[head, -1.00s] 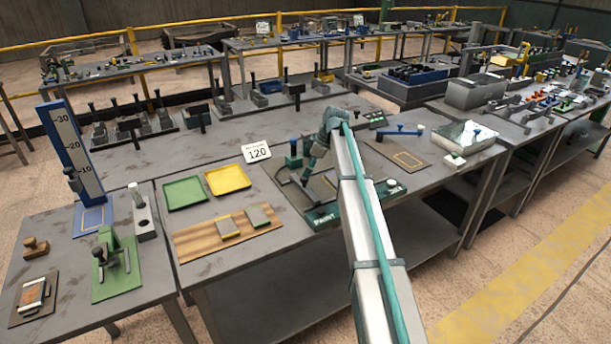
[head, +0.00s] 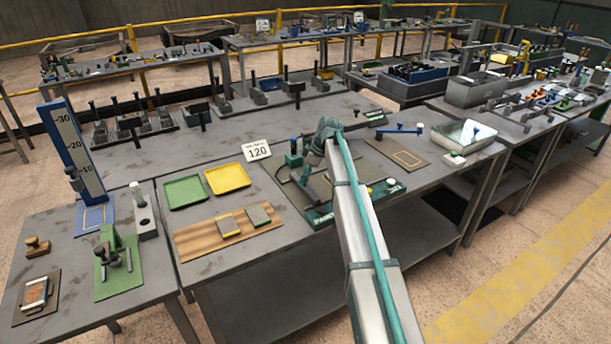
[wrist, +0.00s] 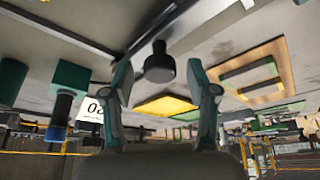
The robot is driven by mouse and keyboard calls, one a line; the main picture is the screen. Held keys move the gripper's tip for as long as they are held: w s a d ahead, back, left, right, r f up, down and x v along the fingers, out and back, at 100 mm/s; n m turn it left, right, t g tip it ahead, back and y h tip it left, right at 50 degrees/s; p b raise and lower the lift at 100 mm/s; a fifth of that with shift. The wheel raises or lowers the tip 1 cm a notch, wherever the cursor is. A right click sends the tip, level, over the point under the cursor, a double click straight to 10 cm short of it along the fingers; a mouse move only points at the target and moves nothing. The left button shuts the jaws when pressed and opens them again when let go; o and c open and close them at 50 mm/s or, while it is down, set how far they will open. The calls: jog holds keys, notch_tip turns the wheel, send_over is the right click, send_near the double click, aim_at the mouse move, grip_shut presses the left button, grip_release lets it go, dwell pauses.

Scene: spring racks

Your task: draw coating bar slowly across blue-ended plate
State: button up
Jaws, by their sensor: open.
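My gripper (wrist: 158,70) is open in the wrist view, with its two fingers apart on either side of a black knob (wrist: 160,64). The knob stands between the fingertips; I cannot tell if they touch it. In the head view, my arm reaches over the coating fixture (head: 322,217), a dark green base lettered in white, and hides much of it. I cannot make out the coating bar clearly, nor a plate with a blue end. Two small grey plates, one yellow-ended (head: 228,227) and one green-ended (head: 258,215), lie on a striped wooden board (head: 190,244).
A blue-handled tool (head: 400,130) and a metal tray (head: 462,138) are at the right.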

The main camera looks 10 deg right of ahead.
grip_shut()
dwell(0.4)
